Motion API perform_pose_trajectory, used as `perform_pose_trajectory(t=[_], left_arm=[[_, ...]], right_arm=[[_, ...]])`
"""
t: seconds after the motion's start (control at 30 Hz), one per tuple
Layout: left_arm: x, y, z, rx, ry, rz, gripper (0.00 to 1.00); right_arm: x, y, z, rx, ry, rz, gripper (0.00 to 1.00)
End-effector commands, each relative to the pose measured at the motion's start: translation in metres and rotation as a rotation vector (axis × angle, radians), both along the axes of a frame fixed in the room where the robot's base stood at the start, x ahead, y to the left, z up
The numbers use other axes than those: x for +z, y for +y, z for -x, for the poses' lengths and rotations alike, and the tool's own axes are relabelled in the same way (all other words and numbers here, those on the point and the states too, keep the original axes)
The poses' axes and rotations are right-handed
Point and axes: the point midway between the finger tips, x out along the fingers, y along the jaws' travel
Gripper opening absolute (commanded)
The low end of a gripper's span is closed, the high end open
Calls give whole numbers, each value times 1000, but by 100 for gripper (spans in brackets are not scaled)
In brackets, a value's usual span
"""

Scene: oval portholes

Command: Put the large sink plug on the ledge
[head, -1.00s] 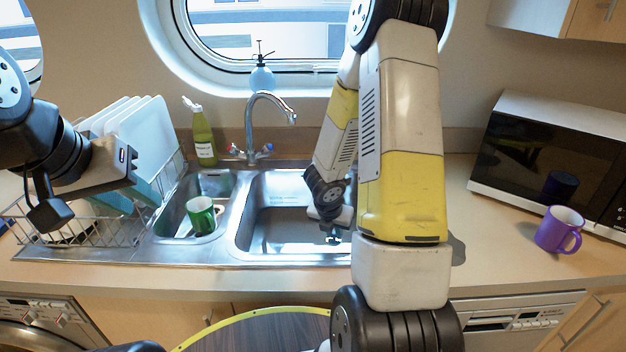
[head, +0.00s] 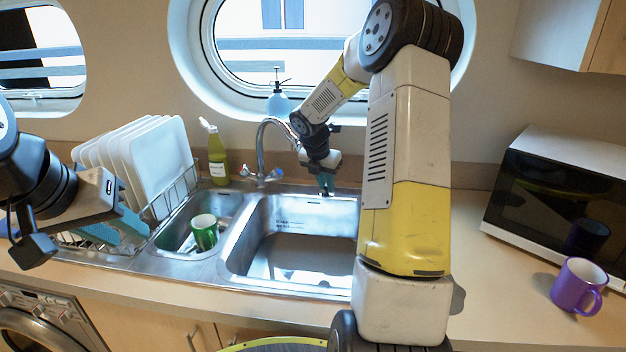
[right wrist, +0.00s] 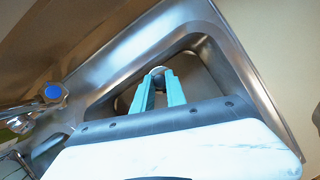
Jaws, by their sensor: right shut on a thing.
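My right gripper (head: 326,188) hangs over the back rim of the large right basin (head: 262,215), to the right of the tap. In the right wrist view its two teal fingers (right wrist: 158,88) are shut on a small, pale, rounded thing (right wrist: 158,71) at their tips. This seems to be the large sink plug; most of it is hidden by the fingers. The steel ledge (head: 345,193) runs behind the basin, close to the gripper. I cannot tell whether the plug touches it. My left gripper (head: 122,228) is over the dish rack, its teal fingers apart and empty.
The tap (head: 262,150) stands left of my right gripper. A spray bottle (head: 279,104) is behind it, by the porthole. A green mug (head: 205,232) lies in the small basin. White plates (head: 155,165) stand in the rack. A purple mug (head: 575,288) and microwave (head: 560,190) are at right.

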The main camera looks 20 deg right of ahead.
Motion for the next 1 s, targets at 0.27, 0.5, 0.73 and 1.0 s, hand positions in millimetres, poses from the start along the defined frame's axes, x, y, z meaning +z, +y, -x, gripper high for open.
perform_pose_trajectory(t=[0.27,0.5,0.73,1.0], left_arm=[[0,0,0,0,0,0,33],[0,0,0,0,0,0,33],[0,0,0,0,0,0,33],[0,0,0,0,0,0,33]], right_arm=[[-9,-40,-64,-3,-1,-2,0],[-11,-58,-93,0,-1,0,0],[-29,-59,-93,0,2,1,0],[-46,-59,-94,1,0,1,0]])
